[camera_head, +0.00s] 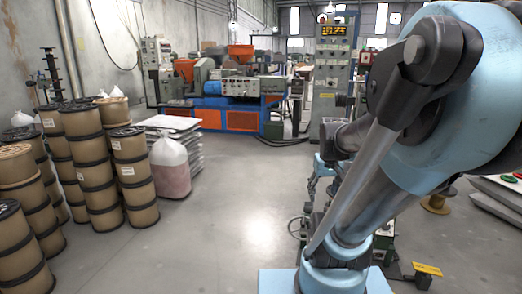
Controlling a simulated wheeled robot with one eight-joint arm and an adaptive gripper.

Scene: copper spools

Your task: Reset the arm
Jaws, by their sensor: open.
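My arm (440,110) fills the right side of the head view. It is light blue and grey, and it is folded, with a large link high at the right and a long grey rod slanting down to a light blue base part near the bottom. My gripper is not seen in this view; the large link runs out of the frame at the upper right. No held object shows.
Stacks of brown copper spools (90,180) stand at the left. A filled bag (171,170) and a pallet of sheets are beside them. A blue and orange machine (230,105) and a control cabinet (331,75) stand behind. The middle floor is clear.

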